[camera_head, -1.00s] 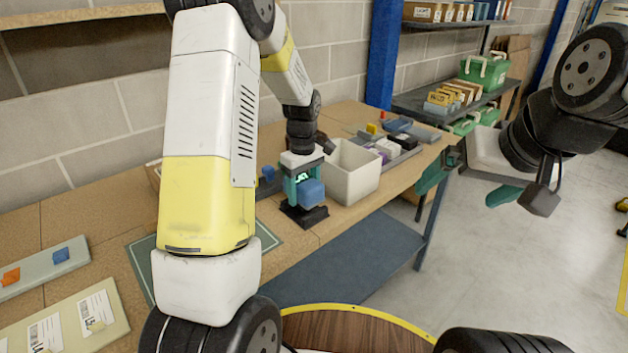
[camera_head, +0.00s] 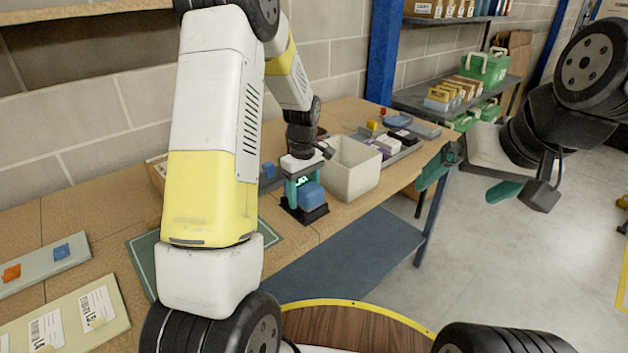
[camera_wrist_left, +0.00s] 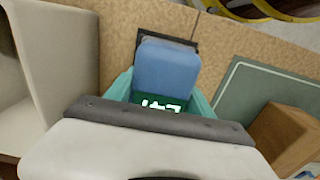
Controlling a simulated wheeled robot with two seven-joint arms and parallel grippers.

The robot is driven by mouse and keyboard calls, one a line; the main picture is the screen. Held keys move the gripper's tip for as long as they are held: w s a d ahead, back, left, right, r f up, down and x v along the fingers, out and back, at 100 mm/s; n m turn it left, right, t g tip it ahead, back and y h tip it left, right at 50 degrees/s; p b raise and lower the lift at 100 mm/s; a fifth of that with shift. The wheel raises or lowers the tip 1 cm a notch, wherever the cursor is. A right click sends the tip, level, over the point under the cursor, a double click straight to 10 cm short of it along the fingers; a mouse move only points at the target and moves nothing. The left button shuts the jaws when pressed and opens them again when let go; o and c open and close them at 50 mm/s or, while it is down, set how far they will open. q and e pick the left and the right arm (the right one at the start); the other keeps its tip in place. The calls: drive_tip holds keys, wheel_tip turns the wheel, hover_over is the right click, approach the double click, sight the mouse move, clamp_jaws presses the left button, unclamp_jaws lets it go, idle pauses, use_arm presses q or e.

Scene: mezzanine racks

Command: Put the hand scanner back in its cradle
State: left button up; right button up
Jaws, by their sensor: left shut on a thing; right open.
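The blue hand scanner (camera_head: 311,196) is between the teal fingers of my left gripper (camera_head: 298,190), which is shut on it. Its lit green display shows between the fingers in the left wrist view, beside the blue body (camera_wrist_left: 167,72). The black cradle (camera_head: 306,215) stands on the bench directly below the scanner; its dark edge also shows in the left wrist view (camera_wrist_left: 188,41). The scanner's lower end is at the cradle, but I cannot tell whether it is fully seated. My right gripper (camera_head: 470,180) is open and empty, off the bench's right end.
A white bin (camera_head: 352,172) stands close to the right of the cradle. A green-grey mat (camera_head: 140,262) lies to the left. A grey tray (camera_head: 405,152) with small items is behind the bin. A board with labels (camera_head: 112,315) lies front left. Bare bench shows before the cradle.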

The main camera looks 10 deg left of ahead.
use_arm(q)
drive_tip(key=o, duration=1.8)
drive_tip(key=shift+c, duration=0.2)
